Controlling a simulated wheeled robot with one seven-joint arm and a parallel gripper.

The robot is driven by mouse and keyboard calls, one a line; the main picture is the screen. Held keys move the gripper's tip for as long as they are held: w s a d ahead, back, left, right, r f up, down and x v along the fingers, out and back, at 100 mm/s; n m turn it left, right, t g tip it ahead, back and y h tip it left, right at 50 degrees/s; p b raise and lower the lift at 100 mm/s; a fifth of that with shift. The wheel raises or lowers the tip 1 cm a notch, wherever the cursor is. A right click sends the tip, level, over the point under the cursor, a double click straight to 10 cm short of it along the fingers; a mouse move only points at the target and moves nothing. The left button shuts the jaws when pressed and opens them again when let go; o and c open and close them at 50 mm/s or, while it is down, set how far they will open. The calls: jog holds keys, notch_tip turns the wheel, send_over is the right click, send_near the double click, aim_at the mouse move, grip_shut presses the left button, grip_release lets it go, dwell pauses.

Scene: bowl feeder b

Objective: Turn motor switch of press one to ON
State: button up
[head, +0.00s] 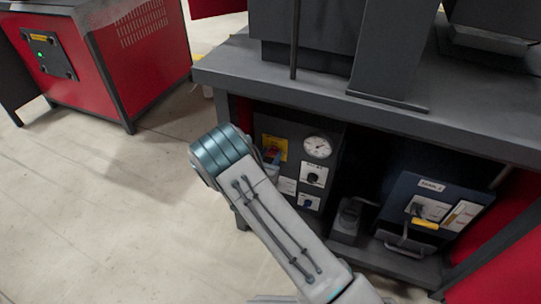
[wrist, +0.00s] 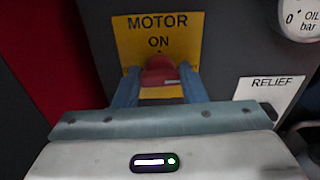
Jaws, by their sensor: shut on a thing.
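The red motor switch (wrist: 159,70) sits on the dark panel, in front of a yellow plate (wrist: 185,30) that reads MOTOR and ON. A pale mark shows on the right side of its handle. The handle hides the lower part of the plate. My gripper (wrist: 160,82) has its two blue fingers shut on the switch, one on each side. In the head view my gripper (head: 271,157) is at the left of the panel (head: 262,124), just below the yellow plate (head: 274,144), and my arm hides part of it.
A pressure gauge (head: 317,147) and black knobs (head: 313,178) are right of the switch. A RELIEF label (wrist: 272,90) is close by in the wrist view. The grey bench top (head: 290,84) overhangs the panel. A blue unit (head: 432,205) stands at right.

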jog(key=n+p, duration=0.3)
jog(key=shift+a+r+n, duration=0.1)
jog(key=shift+r+n, duration=0.05)
jog(key=shift+n, duration=0.15)
jog(key=n+p, duration=0.4)
jog(key=n, duration=0.2)
jog(key=n+p, duration=0.1)
jog(key=n, duration=0.1)
jog(key=n+p, duration=0.1)
jog(key=n, duration=0.1)
jog(key=shift+a+f, duration=0.1)
jog(key=shift+f, duration=0.15)
jog(key=shift+f+n+p, duration=0.15)
jog(key=shift+n+p, duration=0.4)
jog(key=shift+n, duration=1.25)
jog(key=o, duration=1)
